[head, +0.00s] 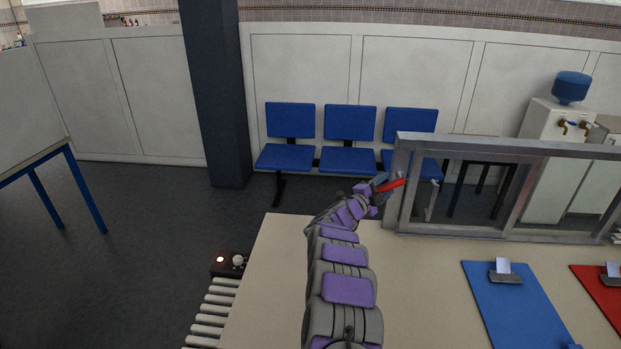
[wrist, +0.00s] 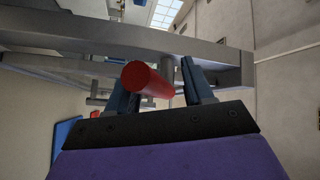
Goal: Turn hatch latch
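The latch's red handle (head: 392,185) shows at the left post of the grey metal hatch frame (head: 403,185). In the wrist view the red handle (wrist: 150,80) is a thick cylinder with its round end towards the camera. My gripper (head: 380,184) is at the handle, at the far end of my outstretched arm. In the wrist view my gripper's (wrist: 160,88) dark blue fingers are spread. The handle lies across the left finger and partly into the gap, with clear space before the right finger. I cannot tell whether it touches the left finger.
The hatch frame stands on a beige counter (head: 270,285). A blue board (head: 510,310) and a red board (head: 597,285) lie to the right. Blue chairs (head: 350,125) and a dark pillar (head: 215,95) stand behind. Rollers (head: 210,320) run along the counter's left side.

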